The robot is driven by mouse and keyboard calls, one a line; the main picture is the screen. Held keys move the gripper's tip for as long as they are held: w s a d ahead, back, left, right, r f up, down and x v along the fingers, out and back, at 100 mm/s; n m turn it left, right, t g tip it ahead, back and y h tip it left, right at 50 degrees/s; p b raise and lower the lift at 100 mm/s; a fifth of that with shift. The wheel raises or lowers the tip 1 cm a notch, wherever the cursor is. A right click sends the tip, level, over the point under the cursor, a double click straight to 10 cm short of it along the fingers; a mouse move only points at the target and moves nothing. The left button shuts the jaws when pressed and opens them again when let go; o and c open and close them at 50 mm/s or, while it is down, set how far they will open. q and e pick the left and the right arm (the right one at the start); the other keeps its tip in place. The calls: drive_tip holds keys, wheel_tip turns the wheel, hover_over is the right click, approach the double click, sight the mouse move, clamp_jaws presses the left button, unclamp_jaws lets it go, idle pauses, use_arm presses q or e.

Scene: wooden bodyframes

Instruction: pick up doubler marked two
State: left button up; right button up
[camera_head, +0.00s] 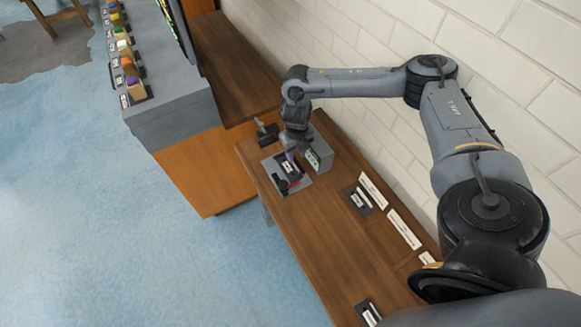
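My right arm comes in from the right and reaches to the far end of the wooden table. My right gripper (291,158) points down over a dark piece with a white label (289,169). That piece lies on a grey mat with a red part beside it. The fingers are small and overlap the piece, so I cannot tell whether they touch it or are apart. Other dark labelled pieces lie nearer, one at the table's middle (358,200) and one at the near edge (369,312). The labels are too small to read, so I cannot tell which is marked two. My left gripper is not in view.
The wooden table (322,232) runs along a white brick wall. A grey box (319,154) stands right beside my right gripper. White label strips (404,229) lie along the wall side. A grey-topped cabinet (172,108) with several coloured blocks stands at the left. Blue floor is open.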

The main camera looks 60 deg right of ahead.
sight(296, 163)
drive_tip(key=shift+d+f+b, duration=0.1)
drive_tip(key=shift+f+b, duration=0.2)
drive_tip(key=shift+f, duration=2.3)
clamp_jaws()
